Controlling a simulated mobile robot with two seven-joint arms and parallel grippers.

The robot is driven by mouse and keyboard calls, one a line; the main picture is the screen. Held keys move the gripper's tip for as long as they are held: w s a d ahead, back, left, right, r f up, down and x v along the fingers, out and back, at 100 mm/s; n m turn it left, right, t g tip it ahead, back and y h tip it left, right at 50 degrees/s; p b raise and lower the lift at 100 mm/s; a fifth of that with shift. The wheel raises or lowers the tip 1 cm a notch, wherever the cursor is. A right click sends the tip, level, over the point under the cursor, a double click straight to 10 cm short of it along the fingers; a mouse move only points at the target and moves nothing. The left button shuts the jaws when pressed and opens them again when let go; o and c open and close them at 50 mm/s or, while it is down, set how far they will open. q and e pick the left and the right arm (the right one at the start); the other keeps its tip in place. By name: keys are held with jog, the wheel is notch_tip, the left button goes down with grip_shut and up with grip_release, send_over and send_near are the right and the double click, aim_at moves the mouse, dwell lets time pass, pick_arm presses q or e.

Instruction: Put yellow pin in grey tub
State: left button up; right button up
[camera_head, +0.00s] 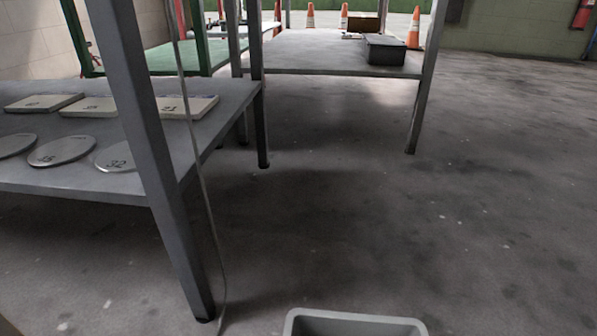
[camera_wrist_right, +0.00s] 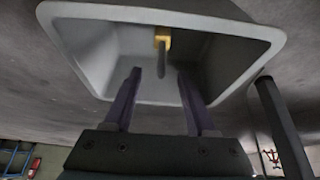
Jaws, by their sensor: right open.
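The grey tub (camera_wrist_right: 75,45) fills the upper part of the right wrist view, its opening facing the camera. Its rim (camera_head: 355,318) also shows at the bottom edge of the head view. The yellow pin (camera_wrist_right: 162,39), a yellow head with a grey shaft, appears within the tub's opening. I cannot tell if it rests on the tub's inside or is clear of it. My right gripper (camera_wrist_right: 158,73) is open at the tub, its two dark fingers apart on either side of the pin's shaft in the picture. My left gripper is out of view.
A grey metal table (camera_head: 90,187) at left holds numbered plates and discs. Its leg (camera_head: 175,235) stands left of the tub. A farther table (camera_head: 335,52) bears a dark grey bin (camera_head: 385,50). Orange cones (camera_head: 414,28) stand behind. The floor at right is clear.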

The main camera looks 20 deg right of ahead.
jog(key=s+r+n+y+p, duration=0.1)
jog(key=s+r+n+p, duration=0.1)
jog(key=r, duration=0.6)
jog(key=s+r+n+y+p, duration=0.1)
jog(key=s+r+n+p, duration=0.2)
jog(key=r, duration=0.6)
jog(key=s+d+r+n+g+y+p, duration=0.1)
jog(key=s+r+n+p, duration=0.2)
jog(key=r, duration=0.5)
jog(key=shift+s+r+p, duration=0.3)
jog(key=shift+s+p, duration=0.25)
jog(key=shift+p, duration=0.5)
